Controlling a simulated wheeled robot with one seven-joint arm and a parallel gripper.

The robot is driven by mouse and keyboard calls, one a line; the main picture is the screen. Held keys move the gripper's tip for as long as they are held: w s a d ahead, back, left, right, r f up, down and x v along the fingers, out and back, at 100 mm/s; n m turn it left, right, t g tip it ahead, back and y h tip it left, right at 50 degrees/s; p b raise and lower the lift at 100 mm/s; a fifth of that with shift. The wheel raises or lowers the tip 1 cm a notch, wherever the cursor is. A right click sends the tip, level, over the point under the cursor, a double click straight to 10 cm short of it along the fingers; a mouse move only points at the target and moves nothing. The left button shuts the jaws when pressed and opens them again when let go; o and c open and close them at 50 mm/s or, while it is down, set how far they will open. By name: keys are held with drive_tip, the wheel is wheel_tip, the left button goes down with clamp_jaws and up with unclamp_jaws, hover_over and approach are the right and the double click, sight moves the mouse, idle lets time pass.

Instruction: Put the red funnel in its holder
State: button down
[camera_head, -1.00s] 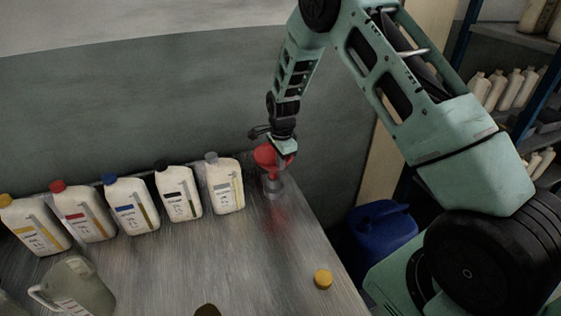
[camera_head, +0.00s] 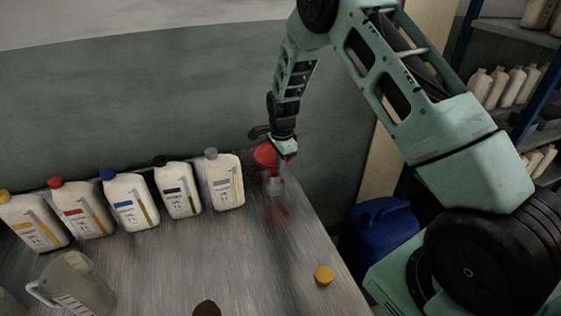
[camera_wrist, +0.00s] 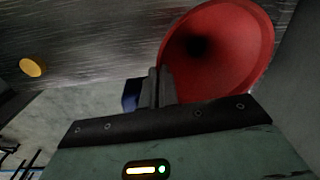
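The red funnel (camera_head: 265,156) is at the far right corner of the workbench in the head view, its wide mouth up. My gripper (camera_head: 281,149) is at its right rim. In the wrist view the funnel's red cone (camera_wrist: 235,45) opens toward the camera, and my gripper's fingers (camera_wrist: 157,88) are close together at its rim, seemingly shut on it. A small grey piece (camera_head: 274,184), apparently the holder, shows just below the funnel. I cannot tell whether the funnel's spout is inside it or above it.
Several white bottles with coloured caps stand in a row along the wall, the grey-capped bottle (camera_head: 226,180) nearest the funnel. A yellow cap (camera_head: 323,274) lies near the right edge. A grey jug (camera_head: 75,285) stands front left. A blue canister (camera_head: 380,235) is beyond the workbench's right edge.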

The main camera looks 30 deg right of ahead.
drive_tip(key=shift+f, duration=0.3)
drive_tip(key=shift+f+b, duration=0.35)
drive_tip(key=shift+b, duration=0.05)
drive_tip(key=shift+f, duration=0.1)
drive_tip(key=c, duration=1.6)
unclamp_jaws()
wheel_tip(320, 180, up, 17)
drive_tip(key=s+b, duration=0.1)
drive_tip(key=b, duration=0.3)
drive_tip(key=shift+r, duration=0.2)
drive_tip(key=shift+s, duration=0.1)
